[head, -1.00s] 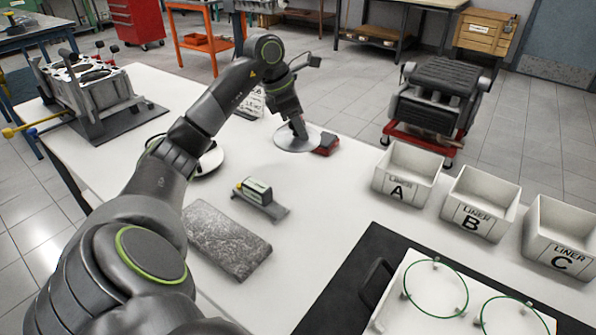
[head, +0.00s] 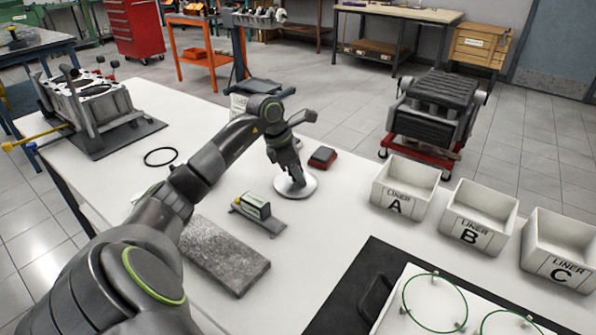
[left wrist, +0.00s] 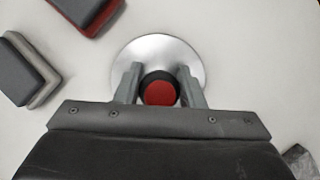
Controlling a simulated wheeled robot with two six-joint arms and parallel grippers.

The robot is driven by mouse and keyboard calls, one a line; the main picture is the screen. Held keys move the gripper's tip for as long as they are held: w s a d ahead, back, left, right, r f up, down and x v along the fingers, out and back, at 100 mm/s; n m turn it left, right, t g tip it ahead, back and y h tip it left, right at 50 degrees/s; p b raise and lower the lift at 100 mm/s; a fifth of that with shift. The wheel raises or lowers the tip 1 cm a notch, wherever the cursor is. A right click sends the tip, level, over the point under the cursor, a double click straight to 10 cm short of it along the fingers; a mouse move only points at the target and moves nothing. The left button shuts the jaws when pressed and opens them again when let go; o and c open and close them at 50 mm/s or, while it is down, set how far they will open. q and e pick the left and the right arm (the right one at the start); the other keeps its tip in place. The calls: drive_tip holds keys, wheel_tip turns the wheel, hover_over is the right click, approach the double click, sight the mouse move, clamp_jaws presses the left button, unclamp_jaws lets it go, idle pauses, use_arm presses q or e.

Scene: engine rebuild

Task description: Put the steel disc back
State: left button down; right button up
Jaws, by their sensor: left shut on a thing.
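The steel disc (head: 296,191) is a round shiny plate with a black-rimmed red knob (left wrist: 159,92) at its centre. My left gripper (head: 296,178) points down over it. In the left wrist view its two fingers (left wrist: 160,88) sit on either side of the knob, shut on it. The disc lies level, over or on the white table; I cannot tell whether it touches. My right gripper is in neither view.
A red-and-black block (head: 322,157) is just behind the disc. A small boxed device (head: 257,207) and a grey stone slab (head: 225,255) are nearer. A black ring (head: 160,157) lies left; white liner bins (head: 402,189) stand right. Table right of the disc looks clear.

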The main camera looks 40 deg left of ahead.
use_arm(q)
drive_tip(key=c, duration=1.3)
unclamp_jaws()
drive_tip(key=shift+f, duration=0.1)
drive_tip(key=shift+c, duration=0.2)
drive_tip(key=o, duration=0.4)
drive_tip(key=shift+r, duration=0.2)
drive_tip(key=shift+a+r, duration=0.1)
drive_tip(key=shift+r, duration=0.25)
drive_tip(key=v, duration=1.1)
drive_tip(key=shift+s, duration=0.2)
drive_tip(key=shift+r, duration=0.1)
